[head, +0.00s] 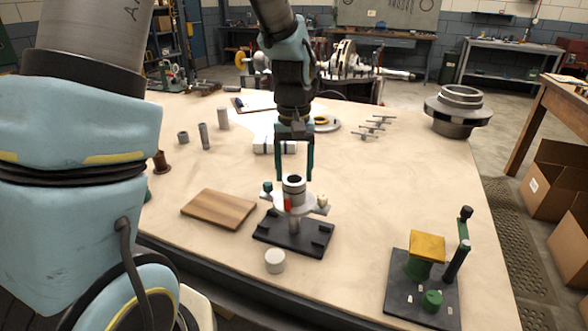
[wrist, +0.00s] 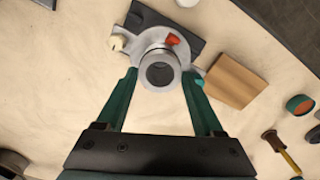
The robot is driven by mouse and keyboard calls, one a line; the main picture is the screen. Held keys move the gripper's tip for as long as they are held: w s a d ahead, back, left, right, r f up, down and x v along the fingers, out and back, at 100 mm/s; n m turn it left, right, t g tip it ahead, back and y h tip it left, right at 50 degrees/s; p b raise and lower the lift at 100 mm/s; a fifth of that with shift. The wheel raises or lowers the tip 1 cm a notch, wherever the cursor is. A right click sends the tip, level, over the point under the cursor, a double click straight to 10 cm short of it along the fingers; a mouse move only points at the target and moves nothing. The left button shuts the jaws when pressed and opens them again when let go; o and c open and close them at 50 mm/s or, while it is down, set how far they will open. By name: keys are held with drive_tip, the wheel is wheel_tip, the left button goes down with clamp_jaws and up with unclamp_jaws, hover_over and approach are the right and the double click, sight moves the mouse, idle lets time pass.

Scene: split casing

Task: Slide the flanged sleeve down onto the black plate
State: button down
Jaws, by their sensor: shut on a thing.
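The flanged sleeve (head: 294,190) is a grey metal tube with a wide flange. It has a red mark, and a teal and a cream knob sit at opposite sides of the flange. My gripper (head: 295,178) points down and is shut on the sleeve, one finger on each side. In the wrist view my gripper (wrist: 160,76) has the sleeve (wrist: 150,50) between its fingertips, its bore facing the camera. The black plate (head: 265,230) lies on the table under the sleeve, with raised black blocks. The flange is above the plate; the sleeve's lower end is hard to make out.
A wooden board (head: 219,209) lies left of the plate. A white cylinder (head: 275,261) stands in front of it. A dark fixture with a yellow block (head: 427,246) and a tall handle stands at the right. Table between plate and fixture is clear.

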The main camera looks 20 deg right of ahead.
sight(294, 194)
drive_tip(key=shift+f+b, duration=2.1)
drive_tip(key=shift+f, duration=1.4)
idle(2.2)
unclamp_jaws()
idle(0.3)
drive_tip(key=shift+r+p, duration=2.1)
drive_tip(key=shift+r, duration=0.4)
